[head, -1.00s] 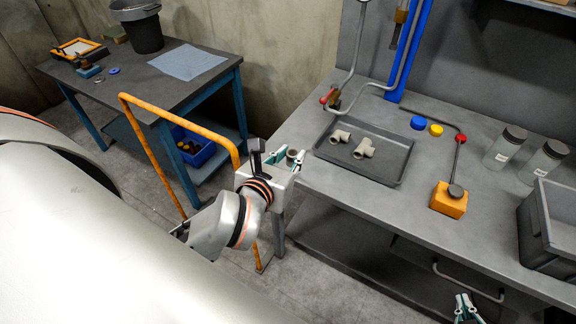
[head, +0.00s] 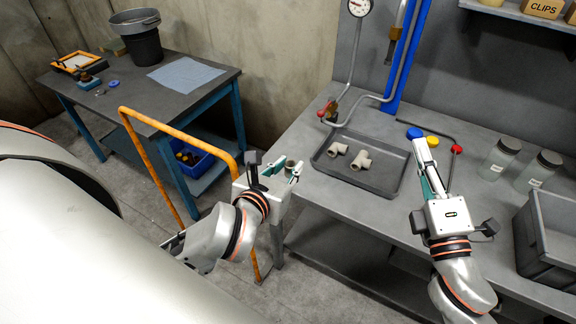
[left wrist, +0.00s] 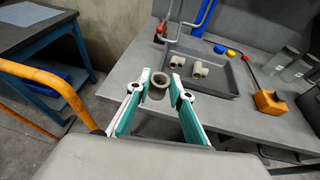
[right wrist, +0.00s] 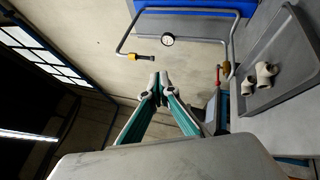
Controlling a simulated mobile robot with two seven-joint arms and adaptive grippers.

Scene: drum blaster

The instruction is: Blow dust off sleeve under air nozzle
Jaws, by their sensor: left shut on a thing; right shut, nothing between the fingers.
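My left gripper (head: 284,168) is shut on a beige ring-like sleeve (left wrist: 157,84), held upright with its open mouth upward, off the left end of the grey bench. The sleeve also shows in the head view (head: 293,166). A brass-tipped air nozzle (head: 395,35) hangs from a grey pipe beside the blue post; it shows in the right wrist view (right wrist: 143,57), apart from both grippers. My right gripper (head: 424,155) is shut and empty above the bench, left of a rod with a red knob (head: 457,150). The rod's orange box (left wrist: 270,102) is hidden behind it in the head view.
A dark tray (head: 383,181) with two beige fittings lies on the bench. A red-handled valve (head: 325,107) stands behind it. Jars (head: 500,158) and a grey bin (head: 548,235) are at right. An orange rail (head: 150,165) stands left of my left arm.

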